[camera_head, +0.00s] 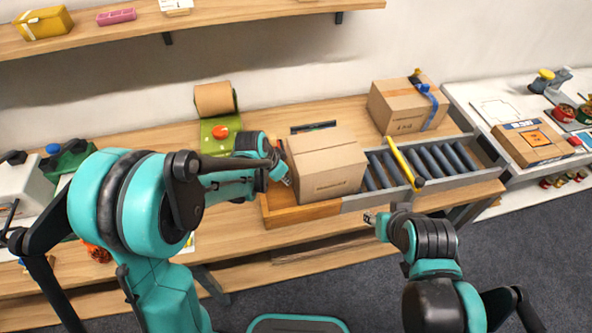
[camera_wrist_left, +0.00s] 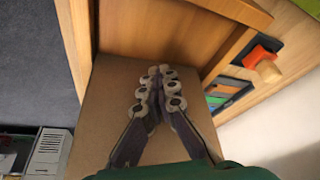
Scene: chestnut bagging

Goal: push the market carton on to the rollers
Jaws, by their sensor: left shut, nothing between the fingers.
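The closed brown market carton (camera_head: 325,165) stands upright on the wooden end section (camera_head: 288,214) of the conveyor, its right side beside the first grey rollers (camera_head: 378,172). My left gripper (camera_head: 286,178) is at the carton's left side with its fingers together and empty. In the left wrist view the shut fingertips (camera_wrist_left: 160,88) are in front of the carton's cardboard face (camera_wrist_left: 105,90); whether they touch it I cannot tell. My right gripper (camera_head: 371,217) is in front of the conveyor, below the rollers; its finger opening is too small to tell.
A yellow bar (camera_head: 400,160) with a dark end lies across the rollers. More rollers (camera_head: 447,158) are clear beyond it. A second taped carton (camera_head: 408,106) stands behind the conveyor. A flat carton (camera_head: 532,142) lies on the right table. A paper roll (camera_head: 214,98) stands behind my left arm.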

